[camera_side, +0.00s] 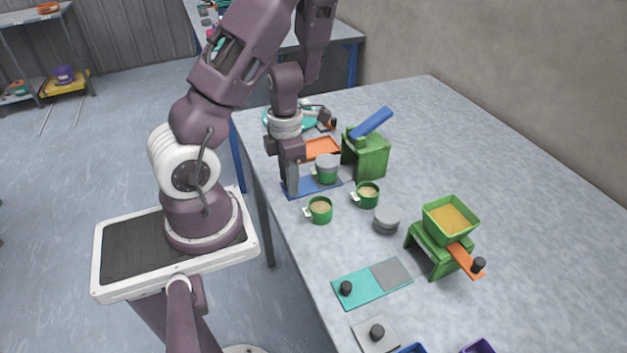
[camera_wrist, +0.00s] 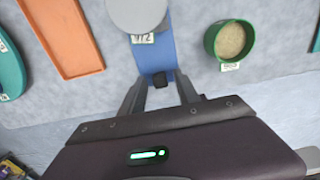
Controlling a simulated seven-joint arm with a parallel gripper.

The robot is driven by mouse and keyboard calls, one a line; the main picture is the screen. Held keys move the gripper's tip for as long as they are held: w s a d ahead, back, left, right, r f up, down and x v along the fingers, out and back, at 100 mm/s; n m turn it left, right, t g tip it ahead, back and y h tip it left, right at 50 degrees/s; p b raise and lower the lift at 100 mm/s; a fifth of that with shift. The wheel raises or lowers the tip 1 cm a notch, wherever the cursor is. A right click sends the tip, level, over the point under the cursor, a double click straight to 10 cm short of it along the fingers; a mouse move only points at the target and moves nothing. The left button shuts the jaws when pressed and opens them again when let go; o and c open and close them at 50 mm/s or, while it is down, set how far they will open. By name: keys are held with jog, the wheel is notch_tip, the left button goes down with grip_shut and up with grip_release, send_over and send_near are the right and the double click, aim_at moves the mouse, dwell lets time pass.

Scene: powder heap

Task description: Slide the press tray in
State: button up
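The press tray is a blue strip (camera_side: 297,189) lying on the table, reaching toward the green press (camera_side: 366,158) with its raised blue lever. In the wrist view the blue tray (camera_wrist: 158,52) runs up from my gripper and has a small black knob (camera_wrist: 160,79) at its near end. A green cup (camera_side: 326,176) with a grey top stands on the tray; the grey top (camera_wrist: 136,12) and a white label show in the wrist view. My gripper (camera_side: 291,190) is low over the tray's near end. Its fingertips (camera_wrist: 161,78) stand either side of the knob, seemingly with small gaps.
Two green cups of powder (camera_side: 320,210) (camera_side: 368,195) and a grey round piece (camera_side: 386,219) stand in front. An orange tray (camera_side: 320,148) lies behind, beside the press. A green hopper (camera_side: 451,218), a teal plate (camera_side: 372,284) and a grey plate (camera_side: 377,334) are farther right.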

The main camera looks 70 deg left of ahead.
aim_at(330, 159)
grip_shut()
jog(key=shift+w, duration=5.2)
jog(key=shift+c, duration=0.2)
grip_release()
jog(key=shift+r, duration=3.8)
